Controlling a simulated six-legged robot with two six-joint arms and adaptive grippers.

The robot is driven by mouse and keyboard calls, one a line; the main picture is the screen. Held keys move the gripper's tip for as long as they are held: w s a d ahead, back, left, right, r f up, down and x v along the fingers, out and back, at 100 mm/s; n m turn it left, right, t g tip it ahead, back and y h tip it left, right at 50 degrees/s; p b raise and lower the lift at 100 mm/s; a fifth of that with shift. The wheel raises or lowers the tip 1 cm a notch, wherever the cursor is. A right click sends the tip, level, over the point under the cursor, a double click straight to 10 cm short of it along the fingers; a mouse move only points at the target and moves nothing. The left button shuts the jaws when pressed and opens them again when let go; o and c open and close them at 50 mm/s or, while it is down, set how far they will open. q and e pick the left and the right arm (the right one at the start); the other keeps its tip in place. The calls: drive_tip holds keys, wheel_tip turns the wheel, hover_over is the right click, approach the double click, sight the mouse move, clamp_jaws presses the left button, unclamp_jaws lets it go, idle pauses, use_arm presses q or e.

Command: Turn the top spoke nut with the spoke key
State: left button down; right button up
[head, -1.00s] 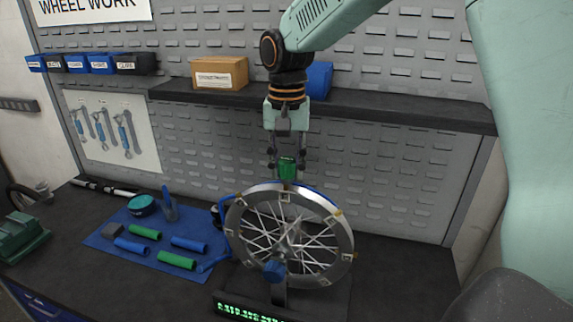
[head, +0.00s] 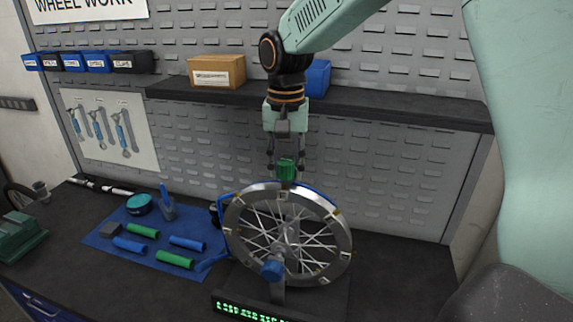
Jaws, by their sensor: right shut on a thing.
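A spoked wheel (head: 332,240) stands upright in a truing stand (head: 279,290) with a blue knob at its hub. My right gripper (head: 286,160) points down above the top of the rim and is shut on the green spoke key (head: 287,170). The key is at the top of the rim; whether it sits on the top spoke nut cannot be told, as the nut is hidden or too small. My left gripper is not in view.
A blue mat (head: 100,240) with green and blue handles and a teal round tin (head: 139,204) lies left of the wheel. A shelf (head: 400,112) with a cardboard box (head: 217,71) runs behind. A green display (head: 246,311) fronts the stand.

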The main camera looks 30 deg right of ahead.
drive_tip(key=shift+a+f, duration=0.15)
drive_tip(key=shift+f, duration=0.15)
idle(0.6)
drive_tip(key=o, duration=0.5)
clamp_jaws()
drive_tip(key=n, duration=0.4)
drive_tip(key=shift+n, duration=1.2)
